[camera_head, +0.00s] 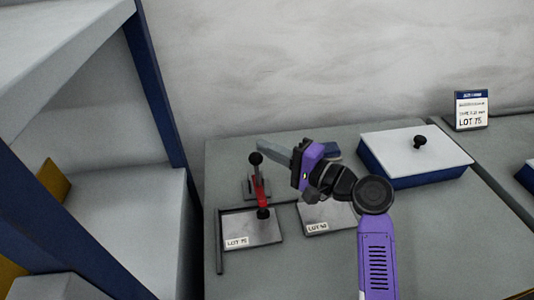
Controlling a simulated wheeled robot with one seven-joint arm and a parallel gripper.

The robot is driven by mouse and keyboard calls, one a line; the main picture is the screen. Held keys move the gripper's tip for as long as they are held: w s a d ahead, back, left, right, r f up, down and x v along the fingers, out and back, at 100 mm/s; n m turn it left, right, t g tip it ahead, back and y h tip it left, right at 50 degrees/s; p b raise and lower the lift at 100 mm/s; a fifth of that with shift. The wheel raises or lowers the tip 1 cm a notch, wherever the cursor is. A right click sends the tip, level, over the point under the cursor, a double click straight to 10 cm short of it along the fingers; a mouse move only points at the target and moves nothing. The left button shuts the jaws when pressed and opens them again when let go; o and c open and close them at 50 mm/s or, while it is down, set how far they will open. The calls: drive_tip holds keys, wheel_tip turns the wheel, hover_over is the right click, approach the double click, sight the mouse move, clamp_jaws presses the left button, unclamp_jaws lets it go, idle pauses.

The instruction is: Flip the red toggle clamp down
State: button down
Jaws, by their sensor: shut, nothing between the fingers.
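The red toggle clamp (261,192) stands on a small grey base at the left of the table. Its lever rises nearly upright and ends in a black knob (255,158). A second black knob sits at its lower end, over the front plate. My gripper (262,147) comes in from the right, its shut fingers pointing left. The fingertips appear beside or behind the upper knob; I cannot tell whether they touch it. My purple arm stands to the right.
A metal plate labelled LOT 75 (264,229) lies below the clamp, and another plate (336,213) lies right of it. A blue box with a white lid (400,150) stands at the back right, near a sign (471,110). Blue-edged shelving (155,85) rises at the left.

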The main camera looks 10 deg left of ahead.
sight(258, 179)
drive_tip(key=s+d+f+p, duration=0.1)
drive_tip(key=s, duration=0.5)
drive_tip(key=shift+d+f, duration=0.3)
drive_tip(key=shift+d, duration=0.1)
drive_tip(key=shift+s+f, duration=0.1)
idle(0.5)
drive_tip(key=shift+a, duration=0.1)
